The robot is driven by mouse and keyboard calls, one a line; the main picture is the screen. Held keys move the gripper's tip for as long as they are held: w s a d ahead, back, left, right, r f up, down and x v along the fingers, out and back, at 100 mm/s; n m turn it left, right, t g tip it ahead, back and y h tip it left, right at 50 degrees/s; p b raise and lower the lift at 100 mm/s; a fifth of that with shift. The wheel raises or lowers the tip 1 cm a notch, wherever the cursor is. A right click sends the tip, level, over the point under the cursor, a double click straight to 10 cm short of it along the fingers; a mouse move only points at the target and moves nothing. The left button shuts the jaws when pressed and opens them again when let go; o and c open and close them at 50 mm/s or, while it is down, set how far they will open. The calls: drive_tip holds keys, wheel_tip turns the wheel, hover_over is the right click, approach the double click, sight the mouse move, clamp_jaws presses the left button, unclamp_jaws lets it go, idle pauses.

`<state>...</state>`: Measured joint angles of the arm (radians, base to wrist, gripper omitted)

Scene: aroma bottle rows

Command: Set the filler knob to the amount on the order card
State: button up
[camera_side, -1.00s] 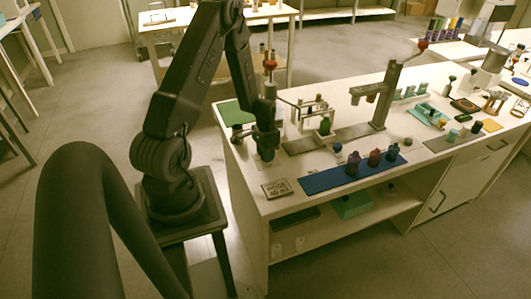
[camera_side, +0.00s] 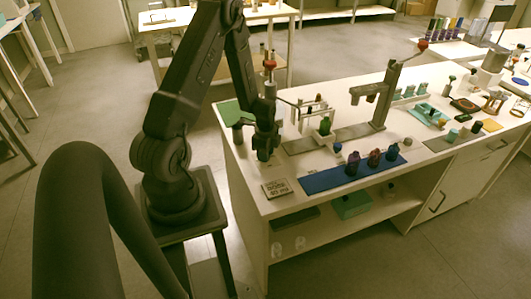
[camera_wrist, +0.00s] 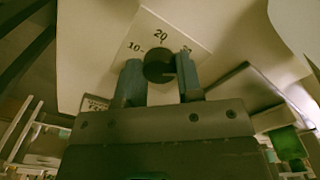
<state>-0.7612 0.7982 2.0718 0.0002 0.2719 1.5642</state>
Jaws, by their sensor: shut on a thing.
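My gripper (camera_side: 264,154) points straight down at the near left corner of the workbench. In the wrist view its two fingers (camera_wrist: 159,75) stand on either side of the dark round filler knob (camera_wrist: 158,65) and are shut on it. The knob sits on a pale dial plate (camera_wrist: 190,26). The marks 10 and 20 show; a third mark at the right is partly hidden by a finger. The pointer cannot be made out. The order card (camera_side: 277,188) lies in front of the gripper; its lower line looks like 40 ml, but the print is small.
A blue mat (camera_side: 322,181) with several dark bottles (camera_side: 374,158) lies right of the card. A green bottle (camera_side: 325,126) stands behind, near a grey post stand (camera_side: 382,105) with a red-knobbed lever. A green panel (camera_side: 230,110) is at the back left.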

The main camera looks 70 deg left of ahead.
drive_tip(key=m, duration=0.6)
drive_tip(key=shift+m, duration=0.4)
idle(0.3)
drive_tip(key=o, duration=0.9)
drive_tip(key=shift+r, duration=0.1)
wheel_tip(320, 180, up, 14)
drive_tip(key=shift+f, duration=0.15)
